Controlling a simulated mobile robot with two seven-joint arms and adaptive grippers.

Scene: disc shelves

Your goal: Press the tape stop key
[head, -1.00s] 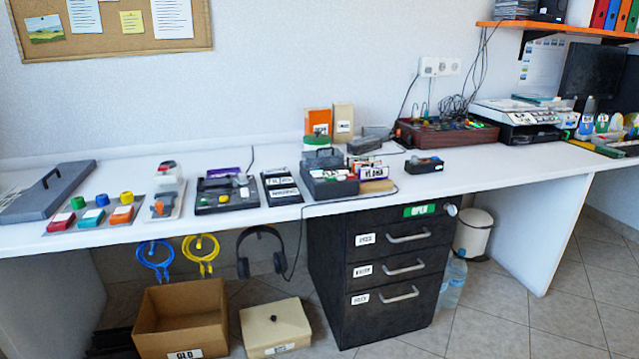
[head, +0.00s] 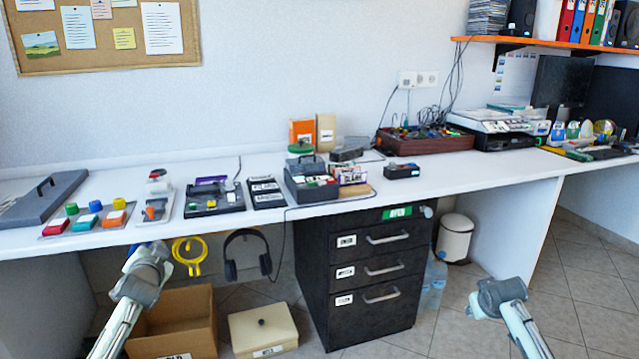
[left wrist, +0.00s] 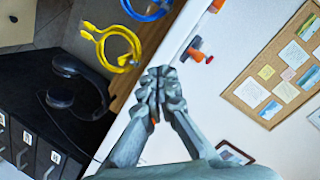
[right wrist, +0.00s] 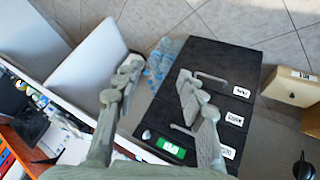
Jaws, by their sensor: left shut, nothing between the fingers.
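A black device (head: 213,198) lies on the white desk, with a purple item at its back and small coloured parts on top. It looks like the tape player, but I cannot tell which part is the stop key. My left gripper (head: 148,252) is in front of the desk's front edge, lower left of the device and apart from it. In the left wrist view its fingers (left wrist: 158,75) are together and empty. My right gripper (head: 498,292) is far right, in front of the desk. In the right wrist view its fingers (right wrist: 155,85) are apart and empty.
A black box (head: 312,186) stands right of the device. A yellow cable (head: 190,257) and headphones (head: 247,255) hang below the edge.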

